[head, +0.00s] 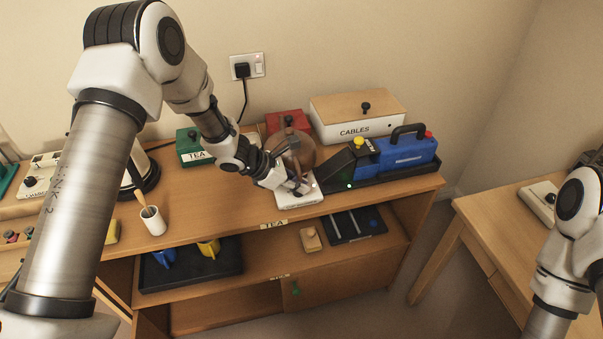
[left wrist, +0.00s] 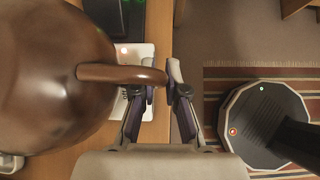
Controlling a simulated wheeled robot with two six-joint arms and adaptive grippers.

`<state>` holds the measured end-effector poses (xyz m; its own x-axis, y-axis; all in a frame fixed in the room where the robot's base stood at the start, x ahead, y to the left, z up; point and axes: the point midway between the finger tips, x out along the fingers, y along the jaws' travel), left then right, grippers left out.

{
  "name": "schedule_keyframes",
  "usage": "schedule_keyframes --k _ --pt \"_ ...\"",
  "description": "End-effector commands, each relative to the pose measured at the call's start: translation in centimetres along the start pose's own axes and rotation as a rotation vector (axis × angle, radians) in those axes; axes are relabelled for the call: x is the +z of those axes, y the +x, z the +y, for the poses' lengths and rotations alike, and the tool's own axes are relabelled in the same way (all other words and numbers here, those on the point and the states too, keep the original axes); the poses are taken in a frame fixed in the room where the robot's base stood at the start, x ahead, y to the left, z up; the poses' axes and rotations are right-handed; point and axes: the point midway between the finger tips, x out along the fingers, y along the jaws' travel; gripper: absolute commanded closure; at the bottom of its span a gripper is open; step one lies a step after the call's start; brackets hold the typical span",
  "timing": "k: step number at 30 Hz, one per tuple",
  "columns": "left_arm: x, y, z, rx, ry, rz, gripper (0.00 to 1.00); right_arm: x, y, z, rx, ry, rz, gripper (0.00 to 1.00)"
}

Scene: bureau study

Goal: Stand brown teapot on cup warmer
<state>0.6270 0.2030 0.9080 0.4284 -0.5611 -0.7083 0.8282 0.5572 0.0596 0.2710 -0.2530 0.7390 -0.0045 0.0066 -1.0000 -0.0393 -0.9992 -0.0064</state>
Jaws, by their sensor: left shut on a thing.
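The brown teapot (head: 302,152) is upright at the shelf unit's top, partly hidden by my left gripper (head: 303,186). In the left wrist view, its round body (left wrist: 45,75) fills the left side and its handle (left wrist: 122,74) reaches between the fingers. My left gripper (left wrist: 166,92) is shut on that handle. The white cup warmer (head: 312,194) lies at the front edge of the top, below the gripper. It also shows partly behind the teapot in the left wrist view (left wrist: 146,52), with a lit red light. I cannot tell whether the teapot touches it. My right gripper is out of view.
A black tray with a blue case (head: 405,153) stands close to the right of the warmer. A white cup (head: 152,221) stands left; bare wood lies between.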

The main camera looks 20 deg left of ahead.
Motion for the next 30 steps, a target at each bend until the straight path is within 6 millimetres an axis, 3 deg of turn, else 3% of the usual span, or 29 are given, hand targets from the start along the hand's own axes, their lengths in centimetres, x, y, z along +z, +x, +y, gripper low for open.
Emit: schedule_keyframes --k 5,12,23,24,26,30 --pt "0.8 0.8 2.1 0.002 0.003 -0.001 1.00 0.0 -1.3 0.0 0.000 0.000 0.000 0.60" --pt "-1.7 3.4 1.8 0.001 -0.001 -0.001 1.00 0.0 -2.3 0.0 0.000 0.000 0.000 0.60" --pt "-2.1 3.8 1.8 0.002 0.001 -0.002 1.00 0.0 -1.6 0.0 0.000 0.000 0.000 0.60" --pt "-2.2 3.8 1.7 0.001 -0.001 0.000 0.81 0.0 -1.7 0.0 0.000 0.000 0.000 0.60" --pt "-2.2 3.7 1.7 0.001 -0.001 0.000 0.63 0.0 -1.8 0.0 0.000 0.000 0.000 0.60" --pt "-2.1 3.7 1.7 0.001 -0.001 0.000 0.63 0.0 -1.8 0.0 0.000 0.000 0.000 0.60"
